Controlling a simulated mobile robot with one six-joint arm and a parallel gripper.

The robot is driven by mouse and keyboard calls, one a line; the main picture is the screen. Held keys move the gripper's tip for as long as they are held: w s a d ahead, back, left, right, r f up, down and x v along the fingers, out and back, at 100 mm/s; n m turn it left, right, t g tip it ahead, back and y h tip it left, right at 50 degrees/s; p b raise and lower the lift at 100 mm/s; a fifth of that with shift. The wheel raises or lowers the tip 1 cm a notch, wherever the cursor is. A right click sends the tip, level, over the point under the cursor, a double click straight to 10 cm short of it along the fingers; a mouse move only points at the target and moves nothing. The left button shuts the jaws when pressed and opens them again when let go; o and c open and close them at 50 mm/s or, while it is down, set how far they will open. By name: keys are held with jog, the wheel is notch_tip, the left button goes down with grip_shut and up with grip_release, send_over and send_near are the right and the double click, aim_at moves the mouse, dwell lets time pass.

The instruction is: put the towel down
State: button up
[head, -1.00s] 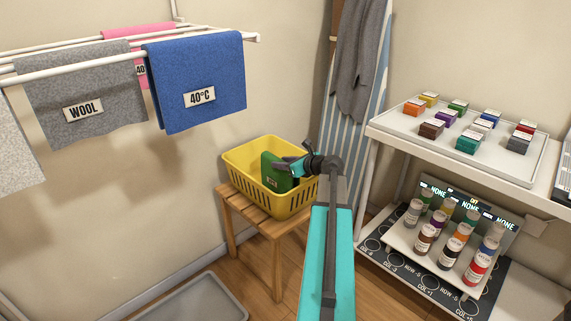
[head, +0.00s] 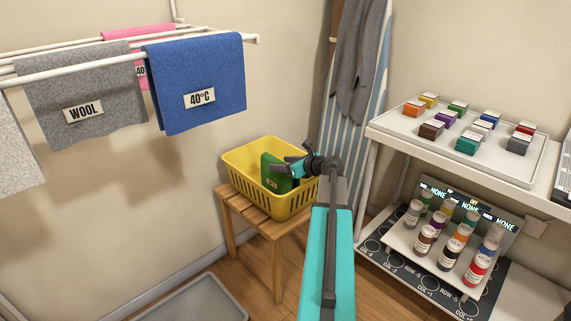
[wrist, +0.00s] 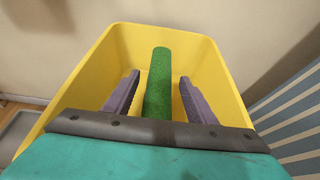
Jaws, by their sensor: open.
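A green towel (head: 272,174) with a small label stands in the yellow basket (head: 285,206). In the wrist view the green towel (wrist: 158,85) shows edge-on, upright between my two fingers, with a gap on each side. The yellow basket (wrist: 222,75) surrounds it there. My gripper (head: 290,170) is over the basket, open, its fingers (wrist: 158,92) reaching down on either side of the towel. The lower part of the towel is hidden by the basket wall in the head view.
The basket stands on a wooden stool (head: 262,222). A drying rack holds a blue towel (head: 200,80), a grey towel (head: 80,95) and others. A shelf (head: 400,132) with small boxes and bottles is at right. A grey tray (head: 195,303) lies low in front.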

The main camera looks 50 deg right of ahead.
jog(key=p+v, duration=0.3)
jog(key=v, duration=0.9)
jog(key=shift+f, duration=0.1)
dwell(0.4)
